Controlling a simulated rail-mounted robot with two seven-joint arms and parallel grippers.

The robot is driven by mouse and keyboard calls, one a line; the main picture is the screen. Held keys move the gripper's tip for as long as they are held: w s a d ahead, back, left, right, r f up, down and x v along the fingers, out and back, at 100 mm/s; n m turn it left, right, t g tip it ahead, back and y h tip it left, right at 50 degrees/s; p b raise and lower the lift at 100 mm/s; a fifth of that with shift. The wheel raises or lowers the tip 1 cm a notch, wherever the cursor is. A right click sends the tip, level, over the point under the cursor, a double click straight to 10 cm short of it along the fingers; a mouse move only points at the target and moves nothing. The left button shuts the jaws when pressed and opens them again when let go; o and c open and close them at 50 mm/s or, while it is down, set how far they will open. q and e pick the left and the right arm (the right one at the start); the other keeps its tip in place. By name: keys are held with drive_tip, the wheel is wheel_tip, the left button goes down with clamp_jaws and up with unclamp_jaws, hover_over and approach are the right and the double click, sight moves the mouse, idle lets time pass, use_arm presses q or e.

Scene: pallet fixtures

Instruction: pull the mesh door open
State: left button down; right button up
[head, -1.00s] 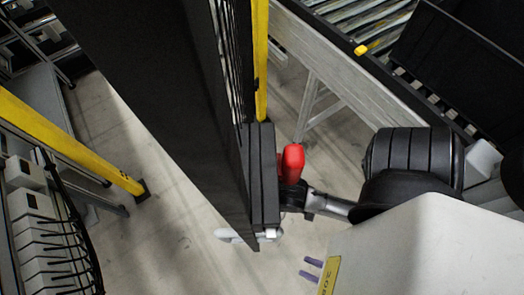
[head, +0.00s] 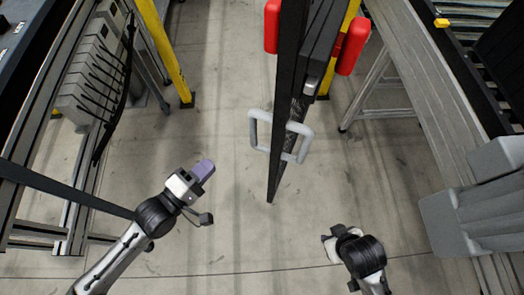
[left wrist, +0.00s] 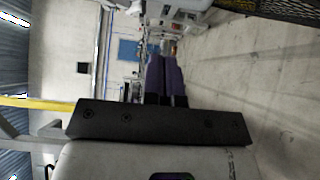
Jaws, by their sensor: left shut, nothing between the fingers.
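The mesh door (head: 283,100) stands nearly edge-on in the middle of the head view, its near edge pointing toward me. Pale grey pull handles (head: 299,142) stick out from both its faces. The floor to its left, up to a yellow post, is clear. My left gripper (head: 204,170) is left of the door and apart from the handle. Its purple fingers are together and empty, also in the left wrist view (left wrist: 165,80). My right gripper (head: 338,236) is right of the door, apart from it; its fingers cannot be made out.
Yellow posts stand at left (head: 172,55) and behind the door (head: 347,35). Red parts (head: 353,45) flank the door top. A rack of grey boxes (head: 88,75) lines the left. A conveyor frame (head: 425,95) lines the right. Dark mesh (left wrist: 287,10) shows in the left wrist view's upper right corner.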

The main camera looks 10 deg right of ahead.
sight(252, 137)
use_arm(q)
drive_tip(key=b+x, duration=0.1)
drive_tip(key=x, duration=0.3)
drive_tip(key=s+d+b+x, duration=0.1)
drive_tip(key=b+x, duration=0.1)
drive_tip(key=x, duration=0.2)
drive_tip(key=s+b+x, duration=0.1)
drive_tip(key=x, duration=0.3)
drive_tip(key=shift+d, duration=0.35)
